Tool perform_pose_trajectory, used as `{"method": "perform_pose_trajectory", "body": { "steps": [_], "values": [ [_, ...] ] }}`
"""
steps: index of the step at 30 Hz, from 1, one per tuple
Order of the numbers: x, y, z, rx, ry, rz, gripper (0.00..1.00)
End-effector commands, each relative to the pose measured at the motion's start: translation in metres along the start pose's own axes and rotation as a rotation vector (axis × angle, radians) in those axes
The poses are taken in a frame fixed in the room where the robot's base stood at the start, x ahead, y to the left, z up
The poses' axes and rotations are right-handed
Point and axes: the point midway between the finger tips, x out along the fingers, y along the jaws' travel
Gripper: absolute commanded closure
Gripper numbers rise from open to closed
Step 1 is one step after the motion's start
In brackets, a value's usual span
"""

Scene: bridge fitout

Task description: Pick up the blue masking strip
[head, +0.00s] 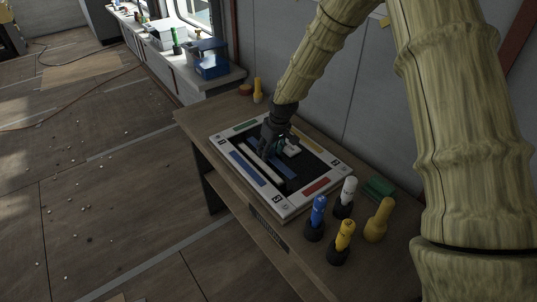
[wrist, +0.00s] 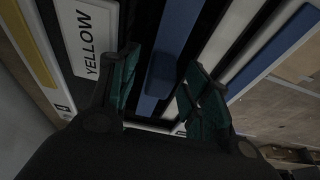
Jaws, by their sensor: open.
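The blue masking strip (head: 283,170) lies on the dark inner field of a white-framed board (head: 287,209). In the wrist view the long flat blue strip (wrist: 170,48) runs between my two green-padded fingertips. My gripper (head: 271,150) points down over the board, and it also shows in the wrist view (wrist: 160,88). It is open, with one finger on each side of the strip. I cannot tell whether the fingers touch it. A white strip (wrist: 228,38) lies to its right. A white card reading YELLOW (wrist: 88,35) is at its left.
The board's frame carries blue (head: 248,168), red (head: 316,187), green and yellow bars. Blue (head: 318,212), white (head: 347,191) and yellow (head: 344,236) markers stand at the table's near right. A green block (head: 379,187) lies by the wall. Floor to the left is open.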

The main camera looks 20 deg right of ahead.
Motion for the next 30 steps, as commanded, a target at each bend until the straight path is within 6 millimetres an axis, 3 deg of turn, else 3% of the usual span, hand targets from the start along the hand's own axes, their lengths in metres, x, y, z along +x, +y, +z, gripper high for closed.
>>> {"method": "perform_pose_trajectory", "body": {
  "steps": [4,9,11,23,30],
  "values": [
    [0.0,0.0,0.0,-0.001,0.0,0.0,0.55],
    [0.0,0.0,0.0,-0.001,0.0,0.0,0.86],
    [0.0,0.0,0.0,-0.001,0.0,0.0,0.94],
    [-0.003,0.0,-0.001,-0.001,0.0,0.0,0.94],
    [-0.02,0.0,-0.006,-0.001,0.001,0.0,0.94]
  ]
}}
